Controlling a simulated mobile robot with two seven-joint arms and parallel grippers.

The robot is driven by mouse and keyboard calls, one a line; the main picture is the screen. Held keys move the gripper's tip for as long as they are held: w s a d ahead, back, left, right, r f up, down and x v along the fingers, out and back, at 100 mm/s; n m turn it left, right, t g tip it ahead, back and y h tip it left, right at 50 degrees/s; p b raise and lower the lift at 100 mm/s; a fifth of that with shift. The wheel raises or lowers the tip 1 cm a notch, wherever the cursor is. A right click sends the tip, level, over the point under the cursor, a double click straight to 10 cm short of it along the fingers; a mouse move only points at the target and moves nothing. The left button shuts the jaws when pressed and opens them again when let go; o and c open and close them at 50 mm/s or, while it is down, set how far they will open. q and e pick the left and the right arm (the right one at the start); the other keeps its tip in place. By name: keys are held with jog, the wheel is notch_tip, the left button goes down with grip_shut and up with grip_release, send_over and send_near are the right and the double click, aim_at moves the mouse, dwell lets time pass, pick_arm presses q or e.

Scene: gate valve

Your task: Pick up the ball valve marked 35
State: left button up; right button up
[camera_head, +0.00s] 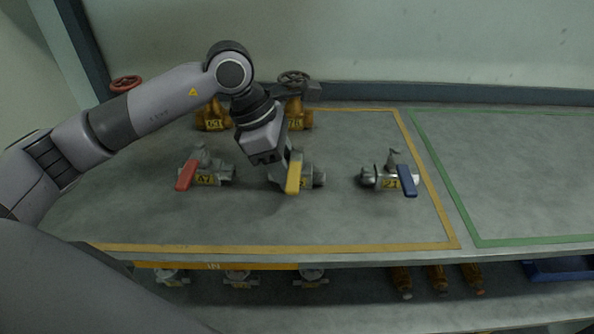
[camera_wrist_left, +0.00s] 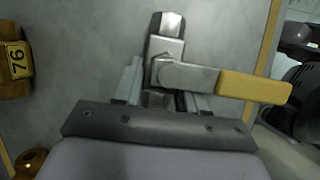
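A ball valve with a yellow lever (camera_head: 293,178) lies on the bench inside the yellow outline. Its tag is mostly hidden behind the lever, so I cannot read its number. My left gripper (camera_head: 283,163) is down at this valve from above and behind. In the left wrist view the grey valve body (camera_wrist_left: 165,48) lies between the spread fingers (camera_wrist_left: 160,88), with the yellow lever pointing right. A small gap shows beside the left finger. A red-lever ball valve (camera_head: 205,172) lies to the left and a blue-lever one (camera_head: 391,175) to the right. My right gripper is not in view.
Gate valves, one with a red wheel (camera_head: 126,84) and one with a dark wheel (camera_head: 294,78), stand behind. A tag reading 76 (camera_wrist_left: 18,60) shows in the wrist view. The green-outlined area (camera_head: 520,170) is clear. More valves sit on the lower shelf (camera_head: 350,300).

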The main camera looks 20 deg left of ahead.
pick_arm(q)
jog(key=shift+r, duration=0.1)
grip_shut()
